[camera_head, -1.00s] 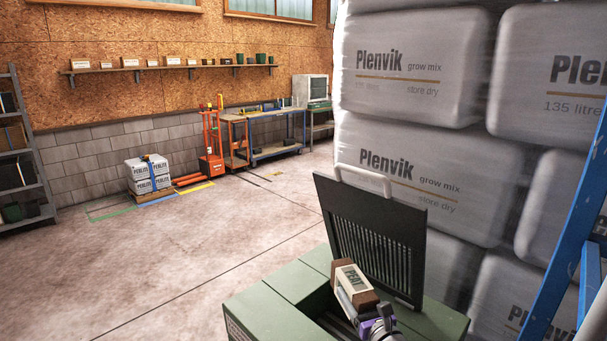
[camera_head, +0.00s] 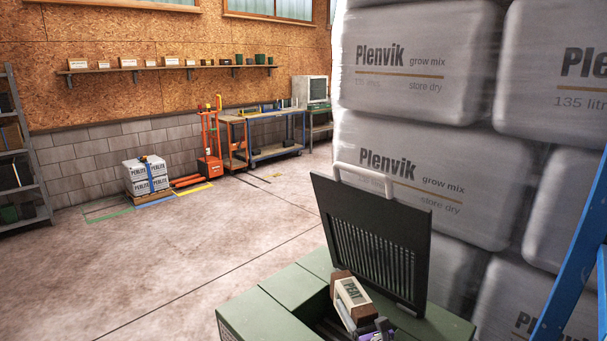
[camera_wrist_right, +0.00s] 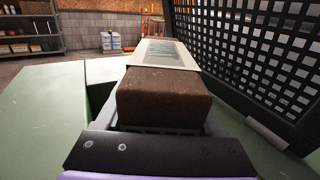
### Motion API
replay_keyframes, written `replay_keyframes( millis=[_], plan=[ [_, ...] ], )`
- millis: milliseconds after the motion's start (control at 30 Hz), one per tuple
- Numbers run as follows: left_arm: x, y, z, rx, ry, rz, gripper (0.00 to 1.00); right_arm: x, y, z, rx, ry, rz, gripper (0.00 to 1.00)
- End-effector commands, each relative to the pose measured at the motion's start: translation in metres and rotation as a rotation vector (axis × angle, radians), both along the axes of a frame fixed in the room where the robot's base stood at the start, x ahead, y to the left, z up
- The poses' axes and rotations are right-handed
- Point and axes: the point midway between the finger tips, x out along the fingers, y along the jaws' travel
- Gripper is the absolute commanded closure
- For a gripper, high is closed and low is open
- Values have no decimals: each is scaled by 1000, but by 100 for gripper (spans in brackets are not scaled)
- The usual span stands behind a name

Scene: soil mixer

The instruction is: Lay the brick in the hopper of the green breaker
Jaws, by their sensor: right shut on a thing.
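The peat brick (camera_head: 352,294), brown with a pale paper band, is held over the hopper opening of the green breaker (camera_head: 264,316). Its far end is close to the raised black slatted lid (camera_head: 375,235). My right gripper (camera_head: 372,328) is shut on the near end of the brick. In the right wrist view the brick (camera_wrist_right: 163,98) points away from the gripper, with the green top on both sides and the lid's grid at right. The hopper's inside is mostly hidden below the brick, so I cannot tell whether it touches the bottom. My left gripper is not in view.
Wrapped Plenvik sacks (camera_head: 420,90) are stacked behind and right of the breaker. A blue ladder-like frame (camera_head: 572,270) stands at the right edge. The floor (camera_head: 180,255) at left is open. Perlite sacks (camera_head: 148,176) and an orange pallet truck (camera_head: 210,150) stand far back.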

Motion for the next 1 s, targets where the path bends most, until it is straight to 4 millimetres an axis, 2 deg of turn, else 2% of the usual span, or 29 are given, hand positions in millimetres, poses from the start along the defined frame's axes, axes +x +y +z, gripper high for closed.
replay_keyframes(
  millis=[267,300,433,767,867,1000],
  plan=[
    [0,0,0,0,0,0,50,1,0,-1,2,-2,1,100],
    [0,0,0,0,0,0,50,1,0,-1,2,-2,1,25],
    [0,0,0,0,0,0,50,1,0,-1,2,-2,0,1],
    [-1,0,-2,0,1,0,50,-4,-2,-1,0,0,-1,0],
    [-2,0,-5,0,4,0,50,-16,-5,-2,0,0,-2,0],
    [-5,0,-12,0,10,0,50,-43,-14,-3,0,1,-2,0]
  ],
)
